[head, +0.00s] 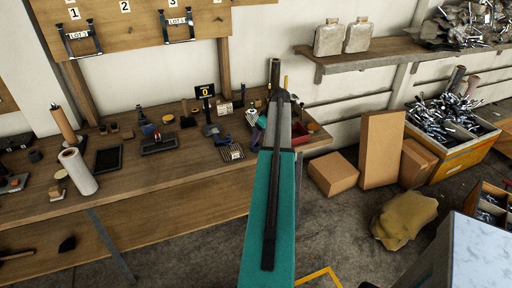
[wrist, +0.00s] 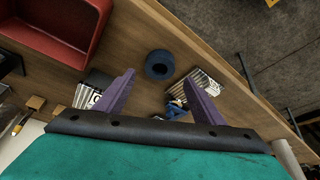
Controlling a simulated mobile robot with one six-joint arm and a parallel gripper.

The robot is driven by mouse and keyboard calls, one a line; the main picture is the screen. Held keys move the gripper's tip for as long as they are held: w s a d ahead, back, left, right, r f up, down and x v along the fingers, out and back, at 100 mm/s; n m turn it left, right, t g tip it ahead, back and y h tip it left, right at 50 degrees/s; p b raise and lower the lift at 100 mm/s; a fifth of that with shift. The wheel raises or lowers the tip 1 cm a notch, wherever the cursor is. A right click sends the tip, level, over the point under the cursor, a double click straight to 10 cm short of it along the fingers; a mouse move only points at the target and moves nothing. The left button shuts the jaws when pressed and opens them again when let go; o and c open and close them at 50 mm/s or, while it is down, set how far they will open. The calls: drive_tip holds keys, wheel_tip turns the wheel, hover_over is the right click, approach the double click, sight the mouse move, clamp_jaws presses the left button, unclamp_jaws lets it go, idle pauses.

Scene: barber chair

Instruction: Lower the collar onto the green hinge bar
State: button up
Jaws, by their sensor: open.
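My gripper (wrist: 160,77) is open, with its two purple fingers apart and nothing between them. A dark blue ring, which looks like the collar (wrist: 159,64), rests on the wooden bench beyond the fingertips in the wrist view. In the head view my gripper (head: 257,137) is mostly behind my own arm, and I cannot make out the ring there. I cannot identify a green hinge bar in either view. The teal surface low in the wrist view looks like my own arm.
A red bin (wrist: 55,22) stands on the bench and also shows in the head view (head: 307,132). A slatted block (head: 232,153) and a blue clamp-like tool (head: 212,131) sit left of my arm. Cardboard boxes (head: 381,148) stand on the floor to the right.

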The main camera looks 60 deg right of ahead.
drive_tip(key=shift+w+f, duration=0.2)
drive_tip(key=shift+f, duration=0.25)
drive_tip(key=shift+f, duration=0.15)
drive_tip(key=shift+p+x, duration=1.4)
drive_tip(key=shift+x, duration=1.05)
drive_tip(key=c, duration=1.2)
drive_tip(key=shift+o, duration=0.2)
drive_tip(key=shift+r, duration=0.2)
